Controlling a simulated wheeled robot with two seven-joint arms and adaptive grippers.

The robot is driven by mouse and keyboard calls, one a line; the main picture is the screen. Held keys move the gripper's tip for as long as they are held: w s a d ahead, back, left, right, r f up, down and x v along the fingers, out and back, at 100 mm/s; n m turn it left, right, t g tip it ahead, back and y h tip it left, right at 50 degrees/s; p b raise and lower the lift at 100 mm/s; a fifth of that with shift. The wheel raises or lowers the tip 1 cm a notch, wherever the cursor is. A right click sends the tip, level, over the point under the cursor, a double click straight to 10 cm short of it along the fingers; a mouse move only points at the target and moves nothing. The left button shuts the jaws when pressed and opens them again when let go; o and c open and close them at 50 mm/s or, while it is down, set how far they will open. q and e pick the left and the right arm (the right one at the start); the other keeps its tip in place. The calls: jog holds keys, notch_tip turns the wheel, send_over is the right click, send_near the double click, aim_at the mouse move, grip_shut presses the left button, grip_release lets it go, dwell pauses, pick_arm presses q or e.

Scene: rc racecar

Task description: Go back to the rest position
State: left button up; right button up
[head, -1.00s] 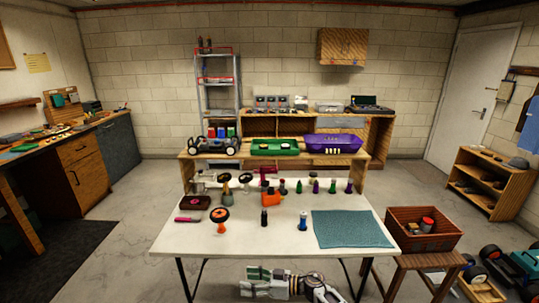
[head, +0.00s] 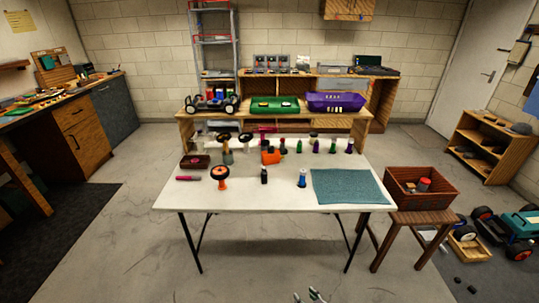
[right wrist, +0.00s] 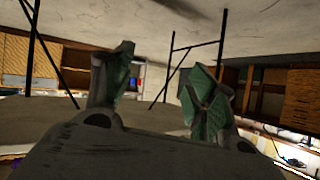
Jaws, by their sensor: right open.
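My right gripper (head: 311,296) shows only by its fingertips at the bottom edge of the head view, below and in front of the white table (head: 290,199). In the right wrist view the same gripper (right wrist: 160,72) has its two green-padded fingers spread wide with nothing between them. The floor and dark table legs show beyond it, and the picture is upside down. My left gripper is in neither view.
On the table are an orange-and-black wheel piece (head: 220,178), a blue bottle (head: 302,178) and a teal mat (head: 348,186). A shelf behind holds a car chassis (head: 212,104) and green (head: 274,105) and purple (head: 335,103) shells. A brown crate (head: 420,199) stands at right. Floor in front is clear.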

jog(key=s+d+f+m+g+h+b, duration=0.1)
jog(key=s+d+f+g+h, duration=0.1)
jog(key=s+d+f, duration=0.5)
jog(key=s+d+f+g+h, duration=0.25)
jog(key=s+f, duration=0.55)
jog(key=s, duration=0.4)
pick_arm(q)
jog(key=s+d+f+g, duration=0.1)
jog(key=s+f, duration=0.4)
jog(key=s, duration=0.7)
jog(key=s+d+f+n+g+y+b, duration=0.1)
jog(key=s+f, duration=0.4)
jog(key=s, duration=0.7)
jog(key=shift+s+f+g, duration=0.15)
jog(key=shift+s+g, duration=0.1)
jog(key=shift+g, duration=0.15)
pick_arm(e)
jog(key=s+d+f+g, duration=0.2)
jog(key=s+d+f, duration=0.1)
jog(key=s, duration=0.8)
jog(key=s+d+f+g+h, duration=0.1)
jog(key=s+d+f+g, duration=0.1)
jog(key=s, duration=0.9)
jog(key=shift+s+d+f+g, duration=0.35)
jog(key=shift+d+f, duration=0.1)
jog(key=shift+f, duration=0.45)
